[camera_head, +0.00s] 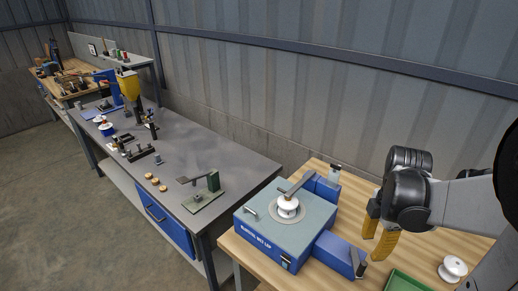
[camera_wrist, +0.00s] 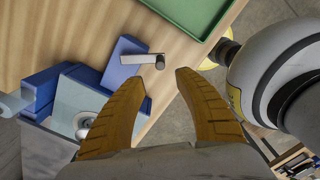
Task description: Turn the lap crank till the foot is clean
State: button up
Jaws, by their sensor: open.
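The wet lap (camera_head: 270,238) is a blue box with a grey-green top on the wooden table. A white insulator (camera_head: 288,206) stands on its round plate under a flat arm; in the wrist view its pale form (camera_wrist: 84,120) is partly hidden by a finger. The lap crank (camera_head: 355,262) is a grey bar on the right end of the blue side housing (camera_head: 338,250). In the wrist view the crank (camera_wrist: 140,59) ends in a dark knob. The foot's cleanness cannot be told.
A green tray (camera_head: 402,284) lies at the table's front, and a white insulator (camera_head: 452,268) lies right of it. A grey bench (camera_head: 175,150) with small tools and fixtures runs to the left. The corrugated wall is behind.

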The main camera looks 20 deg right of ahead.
aim_at(364, 263)
notch_tip(364, 263, down, 11)
jog(key=b, duration=0.3)
jog(key=shift+r, duration=0.1)
grip_shut()
